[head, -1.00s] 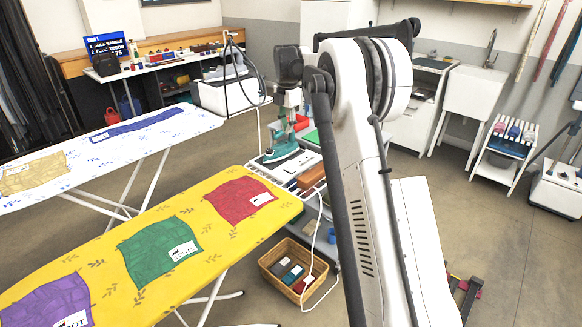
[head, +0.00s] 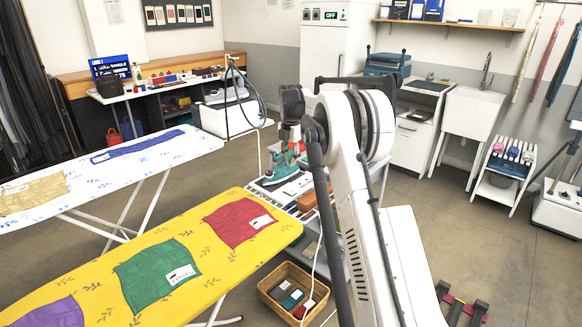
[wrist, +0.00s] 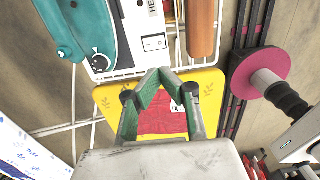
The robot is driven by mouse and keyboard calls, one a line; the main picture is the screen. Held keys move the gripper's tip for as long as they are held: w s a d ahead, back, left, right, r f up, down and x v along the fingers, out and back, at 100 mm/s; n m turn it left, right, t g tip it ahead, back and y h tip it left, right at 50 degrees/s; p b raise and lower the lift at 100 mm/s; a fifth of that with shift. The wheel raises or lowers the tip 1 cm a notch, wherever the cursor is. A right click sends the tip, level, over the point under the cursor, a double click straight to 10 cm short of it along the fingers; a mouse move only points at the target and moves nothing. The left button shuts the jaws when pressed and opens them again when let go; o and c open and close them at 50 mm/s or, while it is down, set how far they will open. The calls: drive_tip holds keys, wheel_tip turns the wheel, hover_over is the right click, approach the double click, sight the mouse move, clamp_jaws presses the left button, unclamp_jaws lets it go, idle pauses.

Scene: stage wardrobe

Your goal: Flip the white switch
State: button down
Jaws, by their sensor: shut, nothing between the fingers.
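The white switch (wrist: 154,42) is a small rocker on the white panel (wrist: 137,22) of an iron station in the wrist view. It lies just beyond my gripper's fingertips, apart from them in the picture. A teal iron (wrist: 76,25) with a dark dial beside it is on the left. My gripper (wrist: 162,76) has green fingers, is shut and holds nothing. In the head view my gripper (head: 291,152) is above the station, close to the teal iron (head: 281,181). The switch is too small to make out there. Whether the fingers touch anything cannot be told.
A yellow ironing board (head: 215,265) with coloured cloths is left of the station. A wicker basket (head: 271,292) stands on the floor below. A brown roll-like block (wrist: 202,28) lies right of the switch. A white cabinet (head: 340,45) carries a panel reading OFF.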

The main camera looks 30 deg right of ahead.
sight(291, 193)
wheel_tip(291, 193, down, 12)
drive_tip(key=shift+r+b, duration=0.1)
drive_tip(key=shift+b, duration=0.35)
